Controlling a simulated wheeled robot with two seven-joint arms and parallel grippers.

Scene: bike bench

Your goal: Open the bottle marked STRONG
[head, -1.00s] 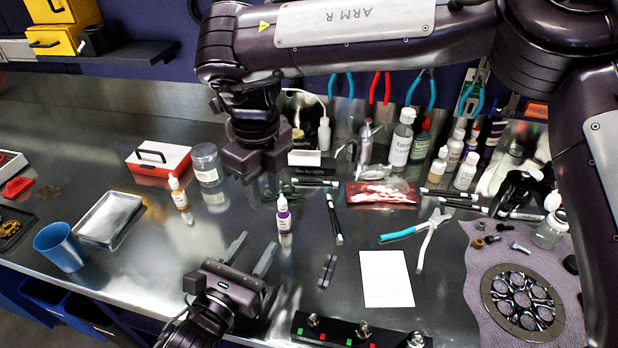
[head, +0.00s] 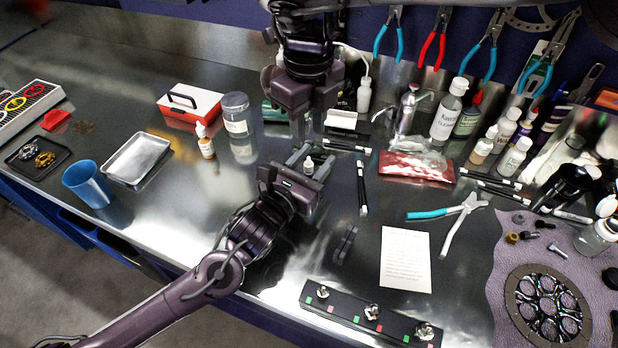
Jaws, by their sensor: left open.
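A small bottle with a white nozzle cap (head: 308,165) stands upright on the bench. Only its top shows clearly, and its body is mostly hidden by my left gripper. My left gripper (head: 312,160) is open, with its fingers reaching to either side of this bottle. I cannot tell whether they touch it. My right gripper (head: 302,128) points down just behind and above the bottle; its fingertips do not show clearly. A similar white-capped bottle with an orange label (head: 206,144) stands to the left. I cannot read STRONG on either bottle.
A clear jar (head: 238,115) and a red-and-white box (head: 190,104) stand back left. A silver tray (head: 138,159) and blue cup (head: 88,184) are at left. Black pens, a white sheet (head: 405,260), pliers (head: 450,215) and a switch box (head: 368,318) lie right and in front.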

